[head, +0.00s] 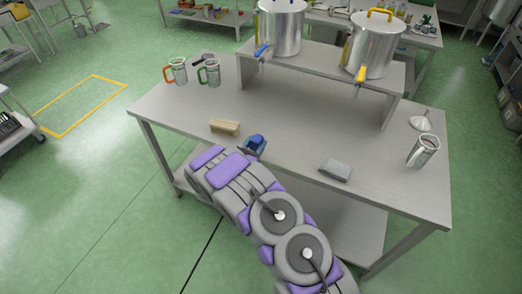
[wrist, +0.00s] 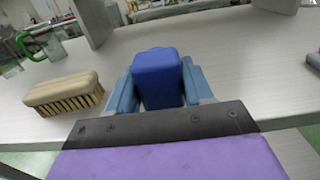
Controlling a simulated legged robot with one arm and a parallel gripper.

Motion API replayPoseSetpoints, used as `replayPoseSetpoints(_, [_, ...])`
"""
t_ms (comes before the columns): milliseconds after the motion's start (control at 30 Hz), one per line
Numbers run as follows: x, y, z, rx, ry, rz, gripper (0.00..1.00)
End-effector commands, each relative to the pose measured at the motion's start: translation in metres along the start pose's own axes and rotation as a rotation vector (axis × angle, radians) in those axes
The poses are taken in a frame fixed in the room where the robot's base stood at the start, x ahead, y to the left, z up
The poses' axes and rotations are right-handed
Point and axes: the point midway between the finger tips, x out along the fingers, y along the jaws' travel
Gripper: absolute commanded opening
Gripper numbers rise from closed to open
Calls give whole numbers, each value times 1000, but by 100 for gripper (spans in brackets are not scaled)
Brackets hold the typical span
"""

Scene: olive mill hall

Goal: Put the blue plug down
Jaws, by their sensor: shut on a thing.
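The blue plug (wrist: 157,78) is a dark blue block, held between the two light blue fingers of my gripper (wrist: 153,90) in the wrist view. In the head view my gripper (head: 252,147) is at the front edge of the steel table (head: 290,131), and the blue plug (head: 257,141) shows at its tip. My gripper is shut on the plug. Whether the plug touches the tabletop cannot be told. The lower part of the plug is hidden by the gripper.
A wooden brush (head: 225,126) lies just left of my gripper. A grey block (head: 335,170) lies to the right, with a steel mug (head: 423,152) and a funnel (head: 421,122) beyond. A raised shelf (head: 325,62) carries two steel drums. The middle tabletop is clear.

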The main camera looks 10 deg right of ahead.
Motion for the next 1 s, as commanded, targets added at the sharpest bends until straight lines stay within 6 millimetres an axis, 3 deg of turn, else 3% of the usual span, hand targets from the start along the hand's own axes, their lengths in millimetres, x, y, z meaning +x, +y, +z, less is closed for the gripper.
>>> replayPoseSetpoints(233, [21, -20, -2, 6, 5, -2, 2])
replayPoseSetpoints(433, [20, -20, -34, 7, 10, 0, 2])
replayPoseSetpoints(900, [18, -15, -39, 4, 2, 2, 2])
replayPoseSetpoints(933, [18, -15, -39, 4, 2, 3, 53])
replayPoseSetpoints(1000, [19, -16, -39, 6, 4, 2, 59])
